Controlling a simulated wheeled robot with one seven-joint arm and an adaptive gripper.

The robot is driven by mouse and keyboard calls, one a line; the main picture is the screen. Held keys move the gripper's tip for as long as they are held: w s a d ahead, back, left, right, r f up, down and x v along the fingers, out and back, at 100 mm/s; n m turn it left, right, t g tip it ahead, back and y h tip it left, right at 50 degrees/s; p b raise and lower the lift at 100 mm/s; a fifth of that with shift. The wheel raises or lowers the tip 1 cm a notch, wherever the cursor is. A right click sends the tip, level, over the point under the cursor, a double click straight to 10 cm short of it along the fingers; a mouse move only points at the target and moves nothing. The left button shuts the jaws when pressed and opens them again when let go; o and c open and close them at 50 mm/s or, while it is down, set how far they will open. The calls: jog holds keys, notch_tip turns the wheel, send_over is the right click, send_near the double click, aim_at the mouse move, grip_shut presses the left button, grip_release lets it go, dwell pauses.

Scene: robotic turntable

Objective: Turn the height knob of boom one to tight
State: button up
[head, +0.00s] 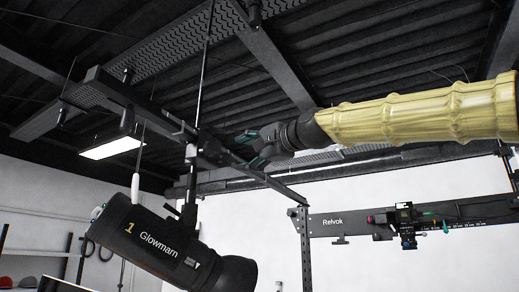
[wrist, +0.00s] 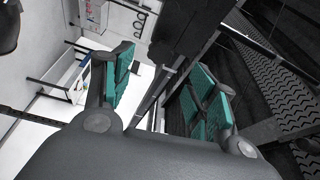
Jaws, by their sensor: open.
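The black lamp marked "1 Glowmarn" (head: 160,244) hangs at the lower left of the head view. I cannot clearly pick out the height knob. My gripper (head: 250,150), at the end of the yellow-sleeved arm, is just right of that joint. In the wrist view, my gripper (wrist: 160,85) has its teal-padded fingers wide apart with nothing held between them. A dark block (wrist: 185,35) and a thin bar lie beyond the gap; whether they touch the fingers is unclear.
A boom marked "Relvok" (head: 333,222) with a camera-like device (head: 405,222) stands at the right. A lit panel (head: 112,147) hangs at the left. Dark ceiling beams (head: 265,55) run close above my arm. A white table (wrist: 75,80) shows in the wrist view.

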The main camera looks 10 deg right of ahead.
jog(key=shift+v, duration=2.4)
jog(key=shift+d, duration=0.15)
jog(key=shift+c, duration=0.2)
